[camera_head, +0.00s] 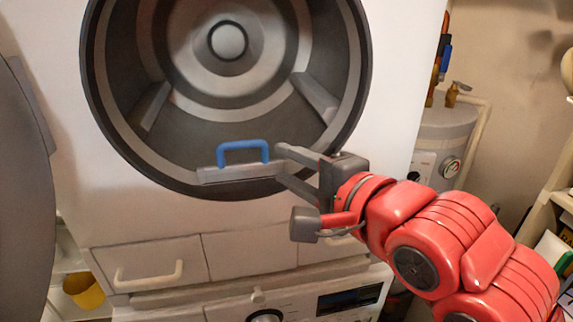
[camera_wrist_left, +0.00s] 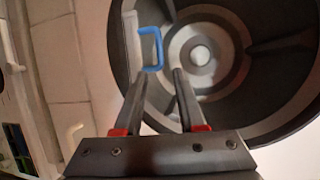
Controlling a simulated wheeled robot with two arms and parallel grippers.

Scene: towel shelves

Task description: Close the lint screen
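The lint screen (camera_head: 238,173) is a grey strip with a blue handle (camera_head: 243,147), at the lower rim of the dryer's drum opening. In the left wrist view the blue handle (camera_wrist_left: 156,48) stands ahead of the fingers, with the screen's pale strip beside it. My left gripper (camera_head: 281,165) is at the right end of the screen, fingers pointing left. Its two fingers are apart with nothing held between them, which the left wrist view also shows (camera_wrist_left: 159,73). I cannot tell whether a finger touches the screen. My right gripper is not in view.
The dryer's drum (camera_head: 228,60) is open, with its round door (camera_head: 22,200) swung out at the left. Drawer fronts with a pale handle (camera_head: 150,274) lie below, above another machine's control panel (camera_head: 345,300). A water tank (camera_head: 440,135) stands behind at right, a yellow container (camera_head: 84,290) at lower left.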

